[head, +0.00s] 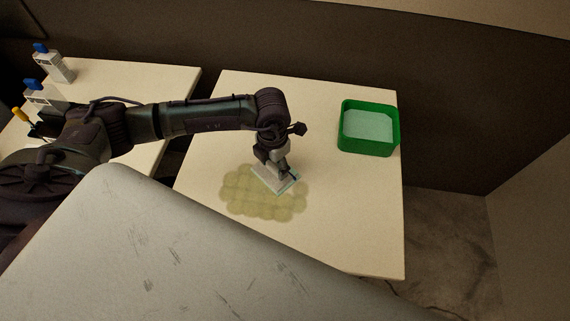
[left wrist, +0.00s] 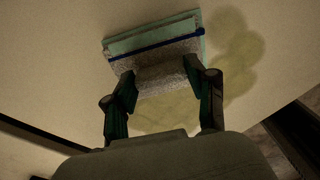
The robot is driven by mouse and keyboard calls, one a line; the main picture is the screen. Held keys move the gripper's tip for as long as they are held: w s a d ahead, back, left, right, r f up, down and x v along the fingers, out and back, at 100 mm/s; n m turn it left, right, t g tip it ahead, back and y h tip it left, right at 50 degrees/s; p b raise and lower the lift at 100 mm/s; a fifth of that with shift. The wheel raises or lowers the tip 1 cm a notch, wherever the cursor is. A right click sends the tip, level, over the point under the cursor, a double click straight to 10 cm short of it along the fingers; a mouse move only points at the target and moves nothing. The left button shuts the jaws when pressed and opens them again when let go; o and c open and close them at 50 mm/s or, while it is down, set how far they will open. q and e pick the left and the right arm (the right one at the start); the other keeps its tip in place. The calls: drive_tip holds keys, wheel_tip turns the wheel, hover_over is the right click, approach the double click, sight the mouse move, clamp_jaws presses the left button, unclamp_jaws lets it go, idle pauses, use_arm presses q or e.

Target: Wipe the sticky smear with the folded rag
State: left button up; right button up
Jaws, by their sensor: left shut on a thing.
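The sticky smear (head: 250,203) is a yellowish-green, lumpy-edged patch on the cream table, and part of it shows in the left wrist view (left wrist: 238,55). The folded rag (head: 266,178) is pale with a blue stripe and lies over the upper part of the smear. In the left wrist view the rag (left wrist: 160,47) shows its folded layers and a grey speckled part between the fingers. My left gripper (head: 284,172) is shut on the rag, pointing down at the table; its fingers (left wrist: 160,82) sit on either side of the grey part. My right gripper is not in view.
A green bin (head: 396,140) with pale contents stands at the table's right rear. Bottles with blue caps (head: 52,64) and a yellow-handled item (head: 20,115) stand on the left table. A gap separates the tables. The cream table (head: 340,215) is clear right of the smear.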

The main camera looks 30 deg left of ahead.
sight(251, 167)
use_arm(q)
drive_tip(key=shift+s+a, duration=0.3)
drive_tip(key=shift+a, duration=0.55)
drive_tip(key=shift+s+a+r, duration=0.1)
drive_tip(key=shift+s+a, duration=0.1)
drive_tip(key=shift+a, duration=0.6)
drive_tip(key=shift+s+a+f, duration=0.1)
drive_tip(key=shift+s+a, duration=0.1)
drive_tip(key=shift+a, duration=0.55)
drive_tip(key=shift+s+a+r, duration=0.1)
drive_tip(key=shift+s+a, duration=0.1)
drive_tip(key=shift+a, duration=0.6)
drive_tip(key=a, duration=0.2)
drive_tip(key=s+a+b, duration=0.1)
drive_tip(key=a, duration=0.1)
drive_tip(key=shift+s+a, duration=0.15)
drive_tip(key=shift+a, duration=0.2)
